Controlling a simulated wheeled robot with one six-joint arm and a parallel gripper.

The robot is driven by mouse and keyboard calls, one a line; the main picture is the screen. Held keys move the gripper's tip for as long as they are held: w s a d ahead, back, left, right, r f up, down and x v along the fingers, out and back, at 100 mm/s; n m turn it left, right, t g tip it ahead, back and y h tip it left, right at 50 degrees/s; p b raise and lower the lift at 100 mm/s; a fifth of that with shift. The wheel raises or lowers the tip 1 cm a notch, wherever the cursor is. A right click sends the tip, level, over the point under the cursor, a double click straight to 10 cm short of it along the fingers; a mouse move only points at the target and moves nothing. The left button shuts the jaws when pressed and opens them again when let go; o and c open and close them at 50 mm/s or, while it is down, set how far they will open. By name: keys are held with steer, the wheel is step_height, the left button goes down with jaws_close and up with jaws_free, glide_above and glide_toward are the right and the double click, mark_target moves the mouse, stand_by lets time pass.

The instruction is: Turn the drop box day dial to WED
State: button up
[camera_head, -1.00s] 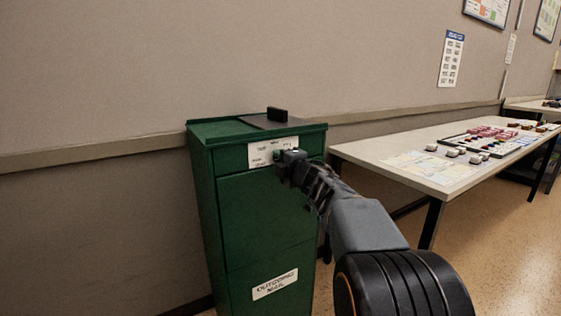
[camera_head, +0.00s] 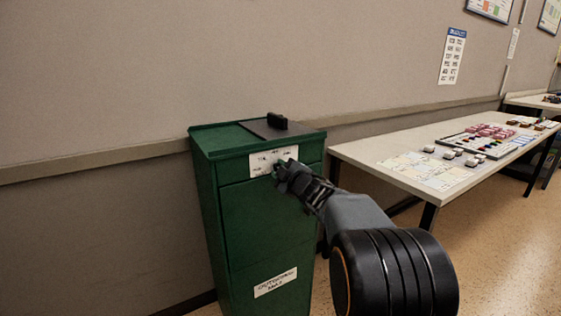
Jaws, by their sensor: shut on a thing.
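The green drop box (camera_head: 262,228) stands against the wall in the middle of the head view. Its white day plate (camera_head: 262,161) is on the upper front, with small lettering too blurred to read. My gripper (camera_head: 281,170) is at the lower right part of this plate and is shut on the day dial. The dial is mostly hidden behind the jaws, so I cannot tell which day it points to.
A dark lid with a black handle (camera_head: 277,121) is on top of the box. A label (camera_head: 275,283) is low on its front. A long table (camera_head: 390,155) with papers, small white items and trays stands to the right. Bare floor (camera_head: 490,240) shows in front of the table.

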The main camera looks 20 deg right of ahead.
steer(key=m+p, duration=0.8)
steer(key=m, duration=0.2)
steer(key=shift+f+m+p, duration=0.1)
steer(key=shift+m+p, duration=0.3)
steer(key=shift+m, duration=0.2)
steer(key=o, duration=0.9)
steer(key=shift+s+d+p, duration=0.15)
steer(key=shift+s+d, duration=0.1)
steer(key=shift+s, duration=2.05)
steer(key=shift+s+d+p, duration=0.15)
steer(key=shift+s+d, duration=0.15)
steer(key=shift+s, duration=1.95)
steer(key=shift+s+d+p, duration=0.15)
steer(key=shift+s+d, duration=0.1)
steer(key=shift+s, duration=2.05)
